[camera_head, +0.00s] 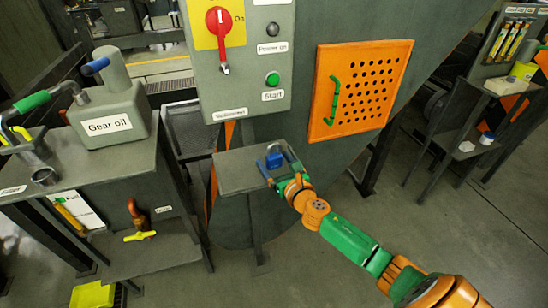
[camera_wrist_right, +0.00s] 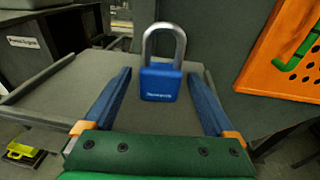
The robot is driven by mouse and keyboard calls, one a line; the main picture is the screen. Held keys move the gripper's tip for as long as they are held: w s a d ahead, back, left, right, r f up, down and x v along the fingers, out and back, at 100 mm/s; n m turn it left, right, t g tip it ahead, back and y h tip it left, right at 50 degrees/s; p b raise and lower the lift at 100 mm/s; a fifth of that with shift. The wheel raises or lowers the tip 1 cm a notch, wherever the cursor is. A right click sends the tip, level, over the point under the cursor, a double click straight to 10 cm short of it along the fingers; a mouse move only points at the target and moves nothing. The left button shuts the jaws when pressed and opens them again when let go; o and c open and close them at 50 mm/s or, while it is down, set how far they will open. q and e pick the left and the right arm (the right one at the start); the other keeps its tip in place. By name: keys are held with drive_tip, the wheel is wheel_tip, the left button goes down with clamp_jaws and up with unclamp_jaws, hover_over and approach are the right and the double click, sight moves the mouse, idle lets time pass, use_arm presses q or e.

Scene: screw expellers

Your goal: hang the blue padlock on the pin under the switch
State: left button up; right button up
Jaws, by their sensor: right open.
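The blue padlock (camera_wrist_right: 160,84) stands upright on a small grey shelf (camera_wrist_right: 60,100), with its silver shackle (camera_wrist_right: 164,40) pointing up. In the head view the padlock (camera_head: 274,160) is on the same shelf below the switch panel. My right gripper (camera_wrist_right: 163,95) is open, with one finger on either side of the padlock and gaps showing; it also shows at the shelf in the head view (camera_head: 278,168). The red switch (camera_head: 220,38) sits on a yellow plate on the grey panel, with its handle pointing down. The pin (camera_head: 224,69) seems to be just under the handle, small and hard to make out. My left gripper is not in view.
An orange perforated door (camera_head: 362,88) with a green handle is right of the panel. A gear oil can (camera_head: 112,118) stands on a bench (camera_head: 90,172) at left. A second stand (camera_head: 465,125) is at far right. The floor at right is free.

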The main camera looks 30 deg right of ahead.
sight(279, 156)
drive_tip(key=c, duration=1.3)
drive_tip(key=shift+s+a+r+p, duration=0.1)
drive_tip(key=shift+s+r+p, duration=0.25)
drive_tip(key=shift+r+p, duration=0.6)
drive_tip(key=r+p, duration=0.1)
drive_tip(key=s+r+p, duration=0.1)
drive_tip(key=s+p, duration=0.1)
drive_tip(key=shift+a+r, duration=0.25)
drive_tip(key=shift+r, duration=0.15)
drive_tip(key=shift+s+r+p, duration=0.15)
drive_tip(key=shift+p, duration=0.3)
